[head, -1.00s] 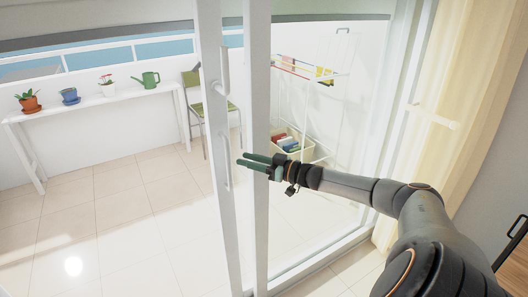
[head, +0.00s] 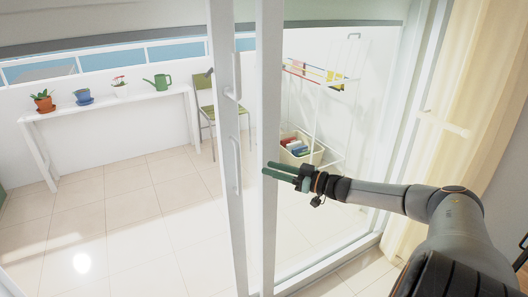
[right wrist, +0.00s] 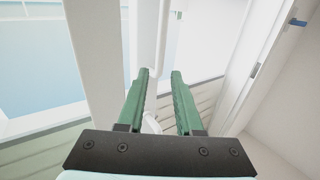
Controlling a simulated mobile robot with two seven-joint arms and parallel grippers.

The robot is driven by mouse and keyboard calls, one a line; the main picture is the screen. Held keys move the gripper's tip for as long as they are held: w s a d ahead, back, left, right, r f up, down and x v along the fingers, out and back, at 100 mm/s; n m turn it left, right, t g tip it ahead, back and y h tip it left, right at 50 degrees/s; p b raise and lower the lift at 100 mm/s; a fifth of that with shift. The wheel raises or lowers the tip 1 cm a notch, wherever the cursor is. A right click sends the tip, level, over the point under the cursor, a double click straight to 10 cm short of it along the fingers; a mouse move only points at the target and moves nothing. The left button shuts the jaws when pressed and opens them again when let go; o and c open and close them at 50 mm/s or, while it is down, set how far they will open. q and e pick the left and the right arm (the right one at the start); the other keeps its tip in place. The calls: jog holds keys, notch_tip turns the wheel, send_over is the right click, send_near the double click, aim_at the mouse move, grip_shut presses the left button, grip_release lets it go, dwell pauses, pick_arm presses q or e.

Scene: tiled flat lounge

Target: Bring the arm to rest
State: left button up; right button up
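My right arm reaches in from the lower right in the head view. Its right gripper (head: 268,171) has green fingers and stands in front of the white sliding door frame (head: 268,230). In the right wrist view the two fingers of the right gripper (right wrist: 160,75) are apart with nothing between them that they hold. White door handles (head: 237,163) are on the door's edge, to the left of the gripper and apart from it. My left gripper is not in view.
Beyond the door, a white bench (head: 110,104) bears potted plants and a green watering can (head: 160,82). A green chair (head: 206,105), a drying rack (head: 318,80) and a laundry basket (head: 298,155) stand behind. A cream curtain (head: 470,110) hangs right. The tiled floor is clear.

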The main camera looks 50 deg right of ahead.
jog(key=s+a+f+m+g, duration=0.1)
jog(key=s+a+f+g, duration=0.35)
jog(key=a+f, duration=1.35)
jog(key=s+a+f+g+h+p, duration=0.1)
jog(key=s+a+f, duration=0.2)
jog(key=s+a, duration=0.5)
jog(key=s+a+f+g+h+p, duration=0.1)
jog(key=s+a+f, duration=0.3)
jog(key=s+a, duration=0.5)
jog(key=a+g, duration=0.1)
jog(key=a, duration=0.1)
jog(key=shift+s+a+f+h, duration=0.15)
jog(key=shift+a+f+h, duration=0.05)
jog(key=shift+a+h, duration=0.15)
jog(key=shift+d+g, duration=0.15)
jog(key=shift+g, duration=0.1)
